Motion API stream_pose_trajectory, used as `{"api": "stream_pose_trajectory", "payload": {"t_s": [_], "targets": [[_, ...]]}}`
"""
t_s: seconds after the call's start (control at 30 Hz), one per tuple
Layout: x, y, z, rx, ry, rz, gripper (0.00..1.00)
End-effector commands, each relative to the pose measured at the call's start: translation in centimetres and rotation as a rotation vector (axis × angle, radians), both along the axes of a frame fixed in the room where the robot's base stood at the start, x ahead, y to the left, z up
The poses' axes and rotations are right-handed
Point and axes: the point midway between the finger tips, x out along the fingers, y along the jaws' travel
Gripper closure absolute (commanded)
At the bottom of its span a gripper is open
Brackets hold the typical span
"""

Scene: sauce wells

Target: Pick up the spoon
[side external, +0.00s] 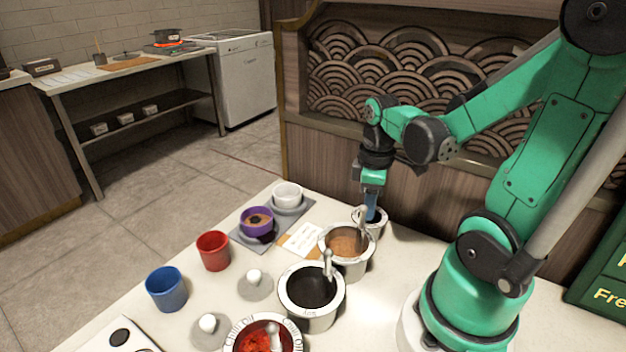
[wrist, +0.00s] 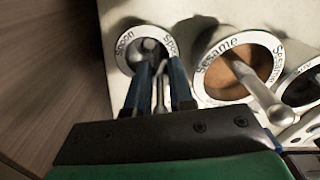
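The spoon (wrist: 159,88) stands in a round well whose white rim (wrist: 125,42) reads "Spoon" in the wrist view. Its handle comes up between my gripper's (wrist: 159,66) two blue fingers, with a visible gap beside it. The fingers are apart and point down into the well. In the side view my gripper (side external: 371,210) is over the small well (side external: 380,226) at the back right of the counter. The spoon cannot be made out there.
The sesame well (side external: 346,268) with its ladle (wrist: 262,98) stands right beside the spoon well. The dark sauce well (side external: 311,318) and red chili oil well (side external: 240,345) are nearer the camera. Blue (side external: 166,289), red (side external: 213,251) and purple (side external: 257,226) cups stand left.

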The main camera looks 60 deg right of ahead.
Motion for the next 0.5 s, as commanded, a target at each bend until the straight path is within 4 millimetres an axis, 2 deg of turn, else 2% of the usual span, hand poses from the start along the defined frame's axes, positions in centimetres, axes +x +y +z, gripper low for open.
{"api": "stream_pose_trajectory", "payload": {"t_s": [0.5], "targets": [[0.04,-0.03,0.60,0.000,0.000,0.000,1.00]]}}
